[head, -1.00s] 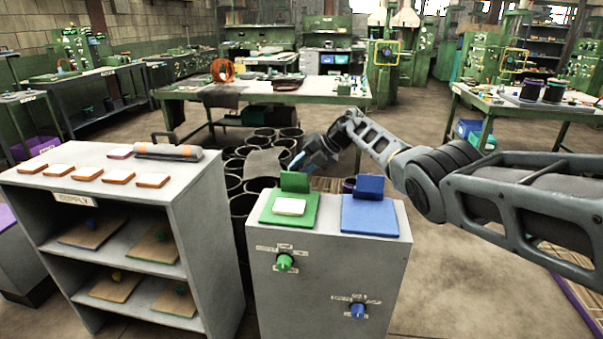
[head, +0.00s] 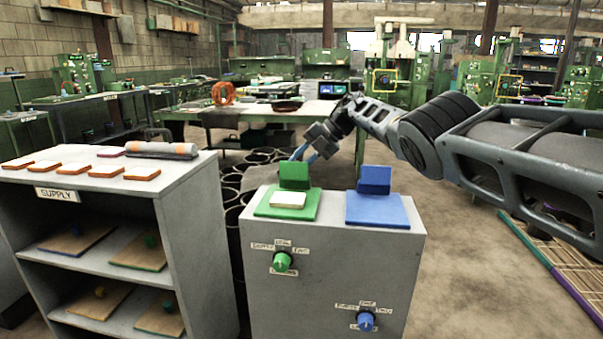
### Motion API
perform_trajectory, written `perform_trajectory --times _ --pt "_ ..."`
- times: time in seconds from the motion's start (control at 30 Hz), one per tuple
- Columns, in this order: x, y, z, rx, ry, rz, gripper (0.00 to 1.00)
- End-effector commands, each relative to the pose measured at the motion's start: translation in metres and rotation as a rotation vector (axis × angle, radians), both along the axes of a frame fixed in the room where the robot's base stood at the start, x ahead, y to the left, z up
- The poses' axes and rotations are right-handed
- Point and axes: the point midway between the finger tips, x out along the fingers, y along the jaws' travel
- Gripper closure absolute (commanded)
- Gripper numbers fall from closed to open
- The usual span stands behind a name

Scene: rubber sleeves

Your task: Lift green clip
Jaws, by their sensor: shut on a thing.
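The green clip (head: 294,172) stands as an upright green plate at the back of a green base (head: 270,210), on top of a grey cabinet. A white block (head: 288,199) lies on that base in front of the clip. My gripper (head: 302,154) reaches down from the upper right, just behind and above the clip's top edge in the head view. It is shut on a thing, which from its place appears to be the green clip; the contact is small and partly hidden.
A blue upright piece (head: 375,180) on a blue base (head: 378,211) stands close on the right. The grey cabinet (head: 330,270) has green and blue knobs in front. A supply shelf (head: 185,205) stands left; black bins (head: 232,180) and a workbench (head: 300,112) lie behind.

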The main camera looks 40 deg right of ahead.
Motion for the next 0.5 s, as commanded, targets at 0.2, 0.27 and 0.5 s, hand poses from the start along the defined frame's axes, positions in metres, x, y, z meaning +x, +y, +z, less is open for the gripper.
perform_trajectory --times 0.2,0.27,0.5 --pt "-0.0001 0.0024 -0.0014 0.012 0.009 0.004 1.00" --pt "-0.0004 0.0023 -0.0008 0.014 0.011 0.005 1.00" --pt "-0.0011 0.0016 0.0006 0.017 0.013 0.004 1.00"
